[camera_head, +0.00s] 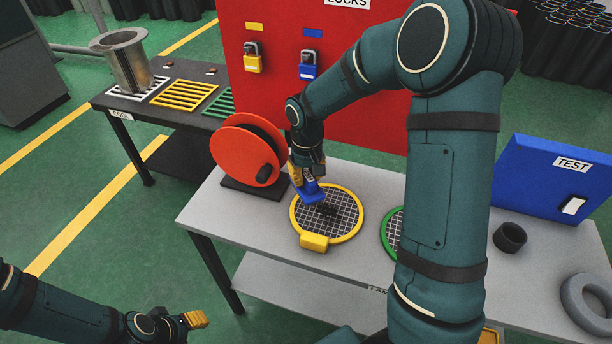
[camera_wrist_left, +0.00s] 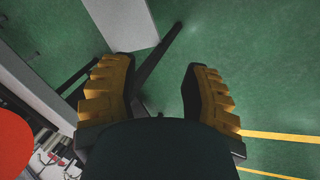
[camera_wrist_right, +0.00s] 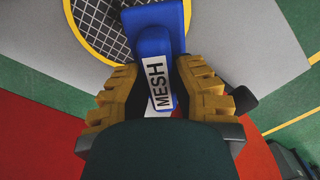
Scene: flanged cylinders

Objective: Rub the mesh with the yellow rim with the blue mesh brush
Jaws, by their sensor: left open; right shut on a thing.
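The round mesh with the yellow rim (camera_head: 357,229) lies flat on the grey table, its yellow tab toward the front edge. It also shows at the top left of the right wrist view (camera_wrist_right: 87,39). My right gripper (camera_head: 304,172) is shut on the blue brush (camera_head: 309,192), labelled MESH in the right wrist view (camera_wrist_right: 156,42). The brush is over the left part of the mesh; I cannot tell whether its dark underside touches the wires. My left gripper (camera_head: 195,319) is open and empty, low at the left, away from the table; its yellow fingers stand apart in the left wrist view (camera_wrist_left: 160,95).
A green-rimmed mesh (camera_head: 386,232) lies to the right, partly behind my right arm. An orange reel (camera_head: 233,160) stands close left of the yellow mesh. A red lock board (camera_head: 270,95) rises behind.

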